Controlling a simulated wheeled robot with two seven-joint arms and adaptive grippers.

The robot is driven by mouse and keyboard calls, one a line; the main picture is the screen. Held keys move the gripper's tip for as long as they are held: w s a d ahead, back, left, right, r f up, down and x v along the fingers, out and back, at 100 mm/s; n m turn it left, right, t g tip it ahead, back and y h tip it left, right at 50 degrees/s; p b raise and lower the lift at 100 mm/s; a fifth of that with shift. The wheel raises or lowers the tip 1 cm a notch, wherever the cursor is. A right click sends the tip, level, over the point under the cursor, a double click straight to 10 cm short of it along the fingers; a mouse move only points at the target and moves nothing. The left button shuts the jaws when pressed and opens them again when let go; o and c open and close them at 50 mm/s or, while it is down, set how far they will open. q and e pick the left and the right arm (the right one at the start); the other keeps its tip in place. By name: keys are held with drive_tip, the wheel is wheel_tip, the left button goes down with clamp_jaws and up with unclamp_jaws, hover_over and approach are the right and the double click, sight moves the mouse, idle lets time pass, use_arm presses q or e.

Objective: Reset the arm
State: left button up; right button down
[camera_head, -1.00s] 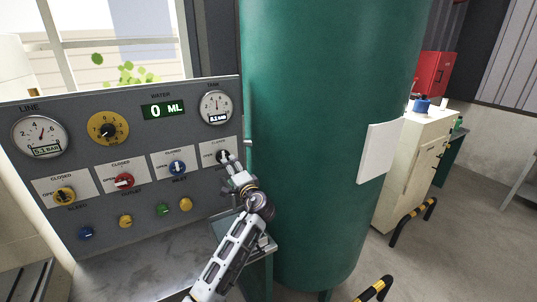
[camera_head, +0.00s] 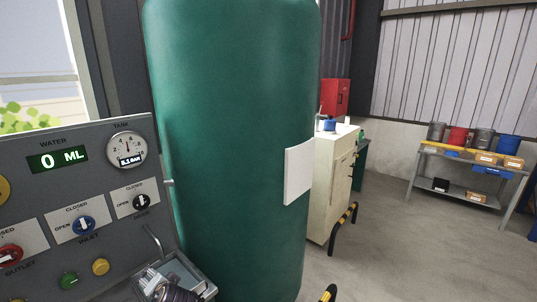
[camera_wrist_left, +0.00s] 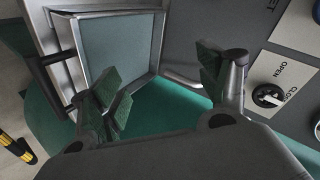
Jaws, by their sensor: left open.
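My left gripper (camera_head: 160,278) is at the bottom of the head view, below the control panel (camera_head: 105,235) and partly cut off by the frame edge. In the left wrist view its two dark-green padded fingers (camera_wrist_left: 160,85) are spread with nothing between them. The black valve knob (camera_head: 140,202) sits on the panel above the gripper, clear of it. The knob also shows at the right of the wrist view (camera_wrist_left: 268,96), beside the right-hand finger. My right gripper is in neither view.
A small metal-framed tray (camera_wrist_left: 118,55) lies beyond the fingers. The big green tank (camera_head: 235,130) stands right of the panel. Farther right are a cream cabinet (camera_head: 325,190), a yellow-black barrier (camera_head: 343,228) and a shelf with cans (camera_head: 465,165). Open floor lies right of the tank.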

use_arm(q)
drive_tip(key=s+d+f+n+g+h, duration=0.15)
drive_tip(key=s+d+f+h, duration=0.35)
drive_tip(key=s, duration=0.7)
drive_tip(key=s+d+f+g+h, duration=0.35)
drive_tip(key=s+d, duration=0.35)
drive_tip(key=s, duration=0.4)
drive_tip(key=s+f+g, duration=0.1)
drive_tip(key=s+f, duration=0.2)
drive_tip(key=f, duration=3.1)
drive_tip(key=s+a+f, duration=0.2)
drive_tip(key=s+f, duration=0.8)
drive_tip(key=s, duration=0.1)
drive_tip(key=s+a+f+g+b, duration=0.1)
drive_tip(key=s+a+f, duration=0.1)
drive_tip(key=s+f, duration=0.8)
drive_tip(key=shift+s, duration=0.6)
drive_tip(key=shift+f+y, duration=0.1)
drive_tip(key=shift+y, duration=0.15)
